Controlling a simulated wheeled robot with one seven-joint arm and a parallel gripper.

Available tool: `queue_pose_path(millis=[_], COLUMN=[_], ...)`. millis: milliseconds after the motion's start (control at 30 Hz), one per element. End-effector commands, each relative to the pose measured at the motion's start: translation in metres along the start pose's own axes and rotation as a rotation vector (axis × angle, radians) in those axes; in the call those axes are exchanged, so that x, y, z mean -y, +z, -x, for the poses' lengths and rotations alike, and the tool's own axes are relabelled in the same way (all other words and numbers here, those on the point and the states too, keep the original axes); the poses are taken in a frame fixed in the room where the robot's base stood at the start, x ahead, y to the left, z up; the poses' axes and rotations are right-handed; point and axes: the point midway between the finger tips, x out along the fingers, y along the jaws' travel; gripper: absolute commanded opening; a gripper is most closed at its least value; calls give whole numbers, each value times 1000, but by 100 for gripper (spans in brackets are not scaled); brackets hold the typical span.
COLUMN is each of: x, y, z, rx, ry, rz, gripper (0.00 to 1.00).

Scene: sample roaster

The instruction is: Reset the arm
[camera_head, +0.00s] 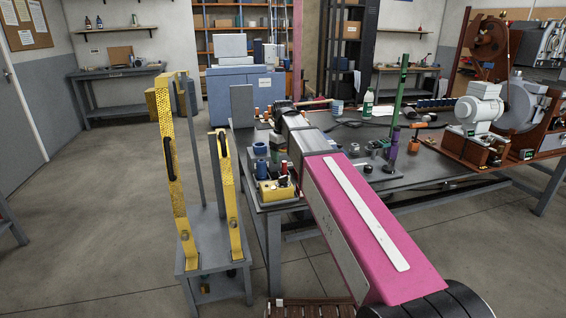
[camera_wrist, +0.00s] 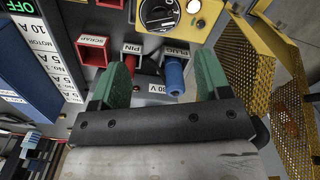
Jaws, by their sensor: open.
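My gripper (camera_wrist: 164,62) shows in the wrist view with its two green fingers spread wide apart and nothing held between them. In the head view, my arm reaches forward over the workbench, and the fingers cannot be made out there. A tray of small parts with a yellow box (camera_head: 276,190) and a blue cylinder (camera_head: 260,150) stands at the bench's left end.
A yellow mesh guard (camera_head: 172,160) on a grey stand (camera_head: 210,250) rises left of the bench; yellow mesh (camera_wrist: 250,70) also shows at the right of the wrist view. A green post (camera_head: 400,100) and a white motor (camera_head: 478,105) stand farther right.

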Motion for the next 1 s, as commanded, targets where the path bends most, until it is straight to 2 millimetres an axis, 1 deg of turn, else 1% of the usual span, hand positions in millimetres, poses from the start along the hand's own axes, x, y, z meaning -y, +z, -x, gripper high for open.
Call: queue_pose_path(millis=[100,367,467,567,667,800,967,1000], x=[0,0,-2,-7,-15,-27,-35,-36], y=[0,0,4,17,40,79,122,134], z=[3,3,-2,-22,-54,-104,-154,-166], rx=[0,0,1,2,3,3,1,2], ry=[0,0,0,-1,-1,-1,0,-1], rz=[0,0,-10,-43,-103,-206,-320,-349], gripper=[70,70,70,70,70,70,70,70])
